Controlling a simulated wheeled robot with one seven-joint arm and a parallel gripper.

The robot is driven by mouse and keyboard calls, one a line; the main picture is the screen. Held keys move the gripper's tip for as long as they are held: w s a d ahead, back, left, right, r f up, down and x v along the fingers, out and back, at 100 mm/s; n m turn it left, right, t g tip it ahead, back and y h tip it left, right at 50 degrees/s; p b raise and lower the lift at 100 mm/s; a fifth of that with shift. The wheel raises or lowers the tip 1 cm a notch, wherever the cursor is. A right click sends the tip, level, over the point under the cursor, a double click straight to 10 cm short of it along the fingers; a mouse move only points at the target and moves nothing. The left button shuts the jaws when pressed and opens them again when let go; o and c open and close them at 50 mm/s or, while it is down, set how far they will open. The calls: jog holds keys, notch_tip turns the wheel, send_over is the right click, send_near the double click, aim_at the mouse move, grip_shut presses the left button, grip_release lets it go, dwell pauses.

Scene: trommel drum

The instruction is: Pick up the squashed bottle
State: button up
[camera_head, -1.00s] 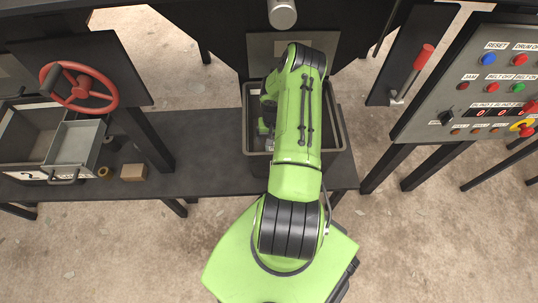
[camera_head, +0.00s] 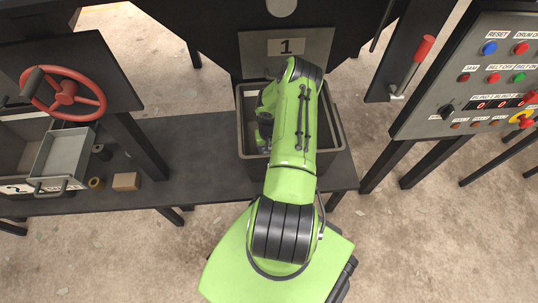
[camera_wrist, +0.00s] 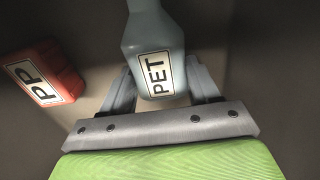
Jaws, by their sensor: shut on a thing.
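The bottle (camera_wrist: 153,40) is blue-grey with a narrowing shoulder and a white PET label, seen in the wrist view. My gripper (camera_wrist: 163,85) is shut on it, with one grey finger on each side of its lower part. The bottle's top end runs out of the picture. In the head view my arm reaches down into the grey bin (camera_head: 334,143) and hides both the bottle and the gripper's fingers. I cannot tell whether the bottle touches the bin floor.
A red block with a PP label (camera_wrist: 43,72) lies left of the bottle in the bin. A sign marked 1 (camera_head: 287,47) hangs behind the bin. A red handwheel (camera_head: 66,92), grey tray (camera_head: 62,158) and small brown box (camera_head: 126,181) are left; a control panel (camera_head: 480,75) is right.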

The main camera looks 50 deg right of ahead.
notch_tip(320, 180, up, 10)
jog(key=p, duration=0.4)
jog(key=shift+w+r, duration=0.1)
